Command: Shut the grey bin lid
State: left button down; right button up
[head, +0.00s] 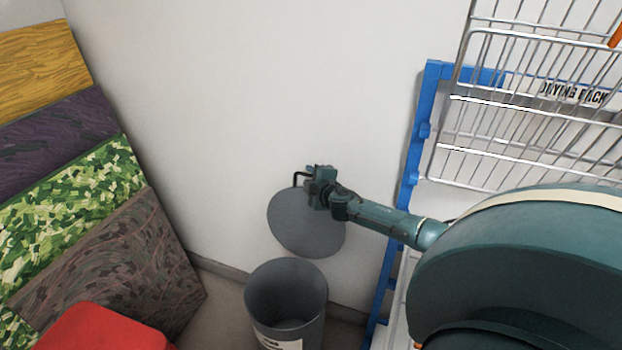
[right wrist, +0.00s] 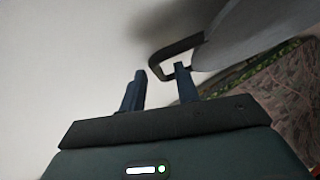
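The grey bin (head: 287,300) stands on the floor by the wall, with its top open and a pale label low on its front. Its round grey lid (head: 300,228) stands raised behind the bin, near the wall. A dark bent handle (head: 297,177) sticks out at the lid's top. My right gripper (head: 311,172) is at the handle, in front of the lid's upper edge. In the right wrist view, its two fingers (right wrist: 161,77) are apart, and the handle (right wrist: 160,61) lies just beyond and near the fingertips. I cannot tell whether they touch. My left gripper is not in view.
A red object (head: 105,330) is at the lower left. Several patterned panels (head: 75,185) lean at the left. A wire drying rack (head: 540,110) with a blue frame (head: 416,150) is at the right. The white wall (head: 240,100) is close behind the lid.

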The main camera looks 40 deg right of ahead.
grip_shut()
dwell(0.3)
